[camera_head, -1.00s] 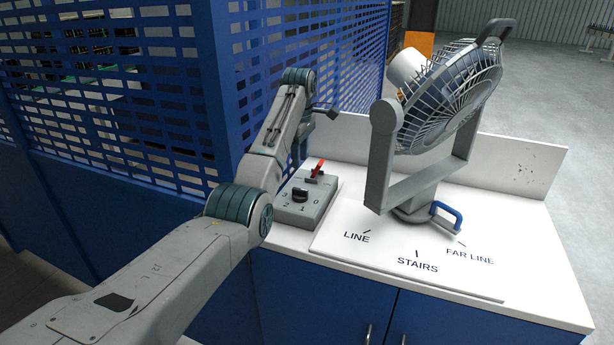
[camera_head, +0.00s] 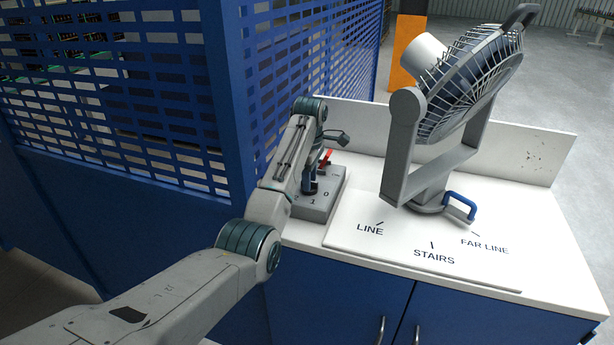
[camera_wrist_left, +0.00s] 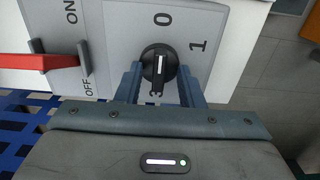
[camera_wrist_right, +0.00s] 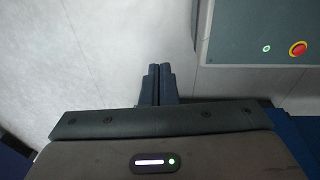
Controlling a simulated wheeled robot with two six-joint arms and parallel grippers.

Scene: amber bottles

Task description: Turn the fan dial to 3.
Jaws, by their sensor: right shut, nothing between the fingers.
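The grey control box (camera_head: 318,207) sits at the left end of the white counter, with numbers on its top. My left gripper (camera_head: 310,188) reaches down over it and hides most of the dial in the head view. In the left wrist view the black dial (camera_wrist_left: 160,64) lies between the tips of my open left gripper (camera_wrist_left: 160,82), one finger on each side, with no clear contact. The dial's white mark runs toward the gripper. My right gripper (camera_wrist_right: 158,72) is shut and empty, over pale floor.
A red lever (camera_wrist_left: 35,62) by ON and OFF labels is beside the dial. The grey fan (camera_head: 460,90) stands right of the box, on a board (camera_head: 400,258) marked LINE, STAIRS and FAR LINE. Blue mesh fencing (camera_head: 180,100) rises close on the left.

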